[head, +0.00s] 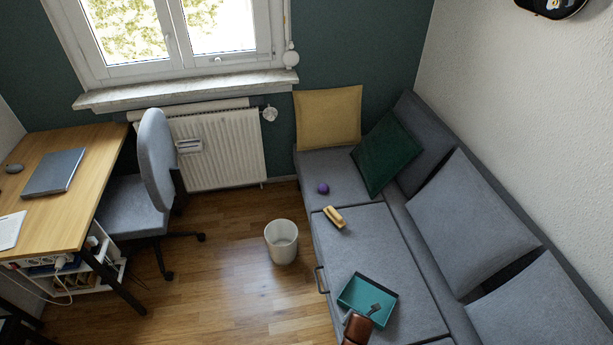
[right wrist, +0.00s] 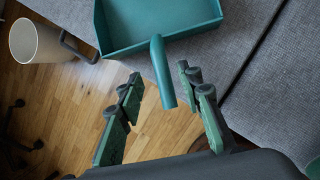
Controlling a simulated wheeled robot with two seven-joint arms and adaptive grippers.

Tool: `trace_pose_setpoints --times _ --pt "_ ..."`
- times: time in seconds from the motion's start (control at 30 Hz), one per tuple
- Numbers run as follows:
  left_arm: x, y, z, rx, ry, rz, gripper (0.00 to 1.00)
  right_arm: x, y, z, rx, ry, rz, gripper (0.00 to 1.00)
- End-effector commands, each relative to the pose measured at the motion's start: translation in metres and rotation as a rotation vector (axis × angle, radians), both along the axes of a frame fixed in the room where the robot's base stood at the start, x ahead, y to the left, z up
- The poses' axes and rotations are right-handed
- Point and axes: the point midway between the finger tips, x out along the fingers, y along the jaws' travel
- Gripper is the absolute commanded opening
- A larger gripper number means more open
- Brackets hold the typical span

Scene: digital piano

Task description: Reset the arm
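My right gripper (right wrist: 159,76) is open in the right wrist view, its two fingers spread on either side of the handle of a teal dustpan (right wrist: 120,46). The handle shows a gap to both fingers, so nothing is gripped. In the head view, the right gripper (head: 362,313) shows small at the bottom, at the near side of the dustpan (head: 352,290), which lies on the grey sofa seat (head: 345,245). The handle is largely hidden there. My left gripper is not in view.
A yellow-tan brush-like object (head: 334,217) and a purple ball (head: 323,188) lie farther back on the sofa. A white bin (head: 281,242) stands on the floor left of it. A desk (head: 75,165) and chair (head: 130,200) are at left. Open floor lies between.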

Motion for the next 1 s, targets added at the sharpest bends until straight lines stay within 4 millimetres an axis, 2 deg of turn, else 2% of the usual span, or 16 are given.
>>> trace_pose_setpoints --times 0.03,0.37,0.5,0.6,1.0 --pt "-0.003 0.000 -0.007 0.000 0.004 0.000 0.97 0.003 -0.002 -0.014 -0.001 0.003 -0.001 0.33" --pt "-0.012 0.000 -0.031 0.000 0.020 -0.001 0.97 0.027 -0.011 -0.071 -0.001 0.003 -0.001 0.33" --pt "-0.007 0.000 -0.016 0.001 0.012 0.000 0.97 0.030 -0.009 -0.038 0.003 -0.005 0.001 0.33" --pt "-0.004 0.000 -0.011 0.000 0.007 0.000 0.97 0.029 -0.005 -0.026 0.002 -0.003 0.001 0.33" --pt "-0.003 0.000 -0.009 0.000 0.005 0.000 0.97 0.026 0.005 -0.017 0.000 0.000 0.001 0.33"
